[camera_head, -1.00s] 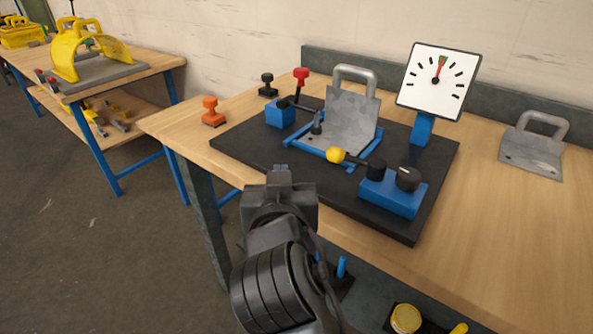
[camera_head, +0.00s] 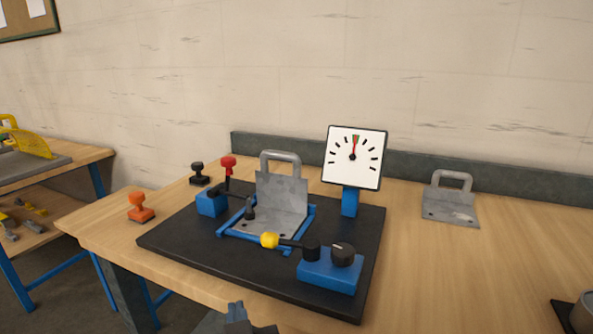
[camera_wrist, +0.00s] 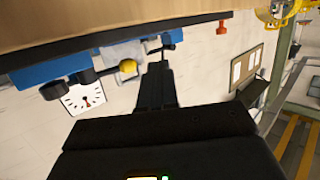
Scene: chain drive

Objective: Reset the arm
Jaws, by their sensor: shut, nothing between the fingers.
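My gripper (camera_head: 236,312) shows only as a small dark tip at the bottom edge of the head view, in front of the bench. In the wrist view my gripper (camera_wrist: 156,66) is shut and empty, with the scene upside down. The fixture's black base plate (camera_head: 180,243) lies on the bench and holds a grey bracket with a handle (camera_head: 282,203) in a blue frame. A yellow-tipped lever (camera_head: 270,240), a blue block with a black knob (camera_head: 330,272) and a red-topped lever (camera_head: 228,163) are on it. My gripper is apart from all of these.
A dial gauge (camera_head: 354,157) stands at the fixture's back; its needle points about straight up. A second bracket (camera_head: 450,205) lies to the right. An orange stamp-like piece (camera_head: 140,208) and a black one (camera_head: 200,174) stand at the left. The wooden bench's right front (camera_head: 460,280) is mostly clear.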

